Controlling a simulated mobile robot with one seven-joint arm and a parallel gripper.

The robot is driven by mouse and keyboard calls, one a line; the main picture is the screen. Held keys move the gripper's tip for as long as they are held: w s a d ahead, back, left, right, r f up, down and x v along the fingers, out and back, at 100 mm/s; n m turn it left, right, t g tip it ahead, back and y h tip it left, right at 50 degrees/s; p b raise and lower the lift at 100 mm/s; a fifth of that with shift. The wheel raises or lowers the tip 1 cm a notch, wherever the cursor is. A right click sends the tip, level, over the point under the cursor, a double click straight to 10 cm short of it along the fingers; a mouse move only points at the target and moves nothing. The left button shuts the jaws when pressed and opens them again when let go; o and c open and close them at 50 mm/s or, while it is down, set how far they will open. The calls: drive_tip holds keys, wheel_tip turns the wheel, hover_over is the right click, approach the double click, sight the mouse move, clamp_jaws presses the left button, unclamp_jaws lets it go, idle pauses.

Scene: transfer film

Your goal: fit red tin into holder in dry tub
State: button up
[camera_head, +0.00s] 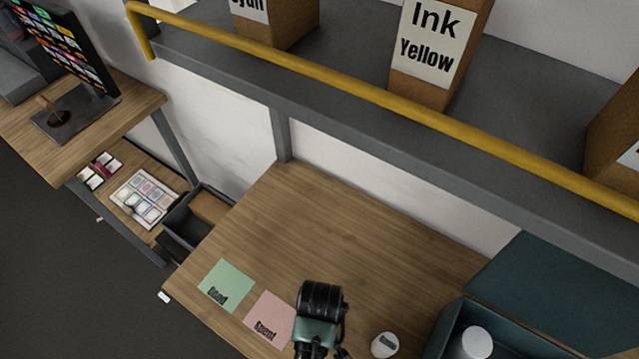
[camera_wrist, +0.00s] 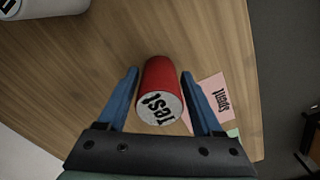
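The red tin (camera_wrist: 157,73) has a pale lid (camera_wrist: 160,108) with black lettering that seems to read "Test". In the wrist view it sits over the wooden table between the two blue fingers of my gripper (camera_wrist: 160,75). The fingers are spread, with a visible gap on each side of the tin. In the head view the red tin is hidden and my fingers cannot be made out. A dark teal tub (camera_head: 440,326) stands at the lower right, cut off by the frame, with a white cylinder (camera_head: 476,343) inside. No "dry" label or holder can be made out.
A white tin (camera_head: 384,345) stands on the table (camera_head: 330,220) left of the tub; a pale one (camera_wrist: 45,8) shows in the wrist view. Green (camera_head: 226,285) and pink (camera_head: 269,318) labelled sheets lie left. A shelf with a yellow rail (camera_head: 400,98) overhangs the back.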

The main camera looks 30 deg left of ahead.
drive_tip(key=c, duration=1)
drive_tip(key=shift+r, duration=0.1)
